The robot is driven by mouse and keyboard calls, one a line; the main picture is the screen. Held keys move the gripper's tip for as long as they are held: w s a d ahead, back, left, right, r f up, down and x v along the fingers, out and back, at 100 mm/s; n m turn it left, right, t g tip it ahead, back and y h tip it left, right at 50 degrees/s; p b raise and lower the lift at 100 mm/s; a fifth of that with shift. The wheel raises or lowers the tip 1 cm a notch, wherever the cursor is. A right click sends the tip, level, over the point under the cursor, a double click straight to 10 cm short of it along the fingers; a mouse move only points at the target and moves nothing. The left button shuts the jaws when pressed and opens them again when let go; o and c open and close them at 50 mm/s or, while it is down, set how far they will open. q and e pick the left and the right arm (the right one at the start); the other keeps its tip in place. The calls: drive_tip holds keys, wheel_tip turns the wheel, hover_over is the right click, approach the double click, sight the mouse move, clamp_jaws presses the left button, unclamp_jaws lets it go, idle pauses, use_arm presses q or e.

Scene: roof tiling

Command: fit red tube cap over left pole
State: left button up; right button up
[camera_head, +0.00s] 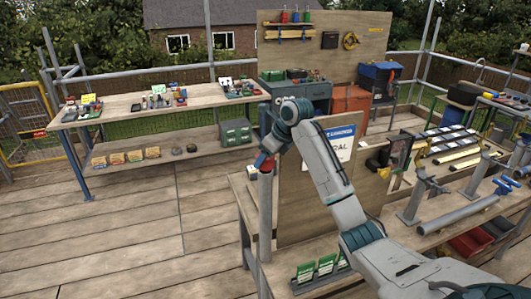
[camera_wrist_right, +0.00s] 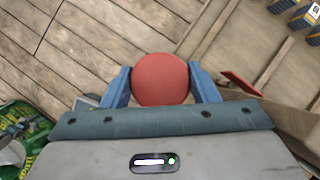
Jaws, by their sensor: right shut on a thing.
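My right gripper (camera_head: 266,152) comes in from the lower right and points down at the left end of the upright board. It is shut on the red tube cap (camera_head: 264,162). In the right wrist view the cap (camera_wrist_right: 160,80) is a round red disc between the two blue fingers of the gripper (camera_wrist_right: 161,84). The left pole (camera_head: 265,215) is a grey upright tube directly below the cap in the head view. The cap appears at the pole's top; I cannot tell whether it is seated over it or just above. My left gripper is not in view.
An upright wooden board (camera_head: 310,200) stands right of the pole. Green packets (camera_head: 326,265) lie in a tray at the bench front. A long shelf table (camera_head: 130,103) stands at the back left. The plank floor (camera_head: 120,220) at left is clear.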

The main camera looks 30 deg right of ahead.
sight(266, 168)
drive_tip(key=shift+f, duration=0.9)
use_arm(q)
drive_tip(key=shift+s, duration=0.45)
use_arm(e)
drive_tip(key=shift+f, duration=1.35)
drive_tip(key=o, duration=1)
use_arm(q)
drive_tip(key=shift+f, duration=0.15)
